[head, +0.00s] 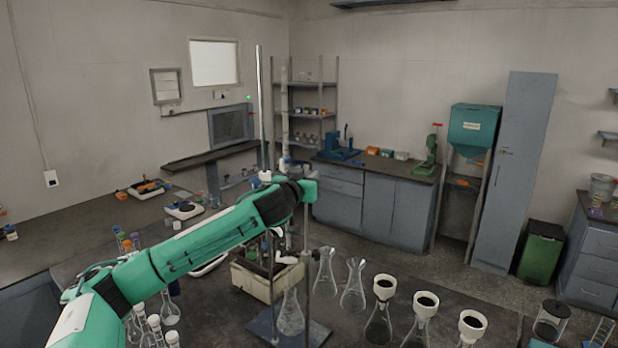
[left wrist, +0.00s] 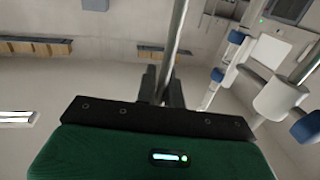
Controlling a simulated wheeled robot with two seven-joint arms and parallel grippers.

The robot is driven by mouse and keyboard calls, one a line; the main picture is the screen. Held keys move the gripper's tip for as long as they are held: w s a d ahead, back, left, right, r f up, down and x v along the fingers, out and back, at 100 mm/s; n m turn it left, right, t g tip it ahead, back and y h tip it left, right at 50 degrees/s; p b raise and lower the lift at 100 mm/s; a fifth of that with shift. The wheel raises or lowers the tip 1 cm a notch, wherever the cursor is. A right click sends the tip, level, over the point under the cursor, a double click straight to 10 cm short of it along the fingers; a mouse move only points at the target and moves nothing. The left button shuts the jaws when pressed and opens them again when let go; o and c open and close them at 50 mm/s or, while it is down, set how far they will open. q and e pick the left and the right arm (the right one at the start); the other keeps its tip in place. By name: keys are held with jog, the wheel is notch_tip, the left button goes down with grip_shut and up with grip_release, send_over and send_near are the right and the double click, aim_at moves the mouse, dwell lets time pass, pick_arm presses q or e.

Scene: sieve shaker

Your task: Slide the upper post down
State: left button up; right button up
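The upper post (head: 260,105) is a tall, bright metal rod standing upright in the head view, left of the picture's middle. Its lower part is hidden behind my left arm. In the left wrist view a metal post (left wrist: 177,28) runs between the two dark fingers of my left gripper (left wrist: 163,88). The fingers sit close on both sides of it, with no clear gap, so the gripper looks shut on it. In the head view the fingers are hidden behind my wrist. My right gripper is in no view.
A stand base (head: 262,330) with a thin rod (head: 307,265) is below my wrist. Glass flasks (head: 352,290) and several flasks with black-filled white funnels (head: 424,303) stand to the right. A white column with blue knobs (left wrist: 282,97) is beside the post in the left wrist view.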

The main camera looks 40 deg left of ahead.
pick_arm(q)
grip_shut()
notch_tip(320, 180, down, 13)
jog(key=b, duration=1.1)
jog(key=shift+r, duration=0.2)
jog(key=shift+d+f, duration=0.1)
jog(key=shift+o, duration=2.4)
grip_release()
jog(key=shift+o, duration=0.7)
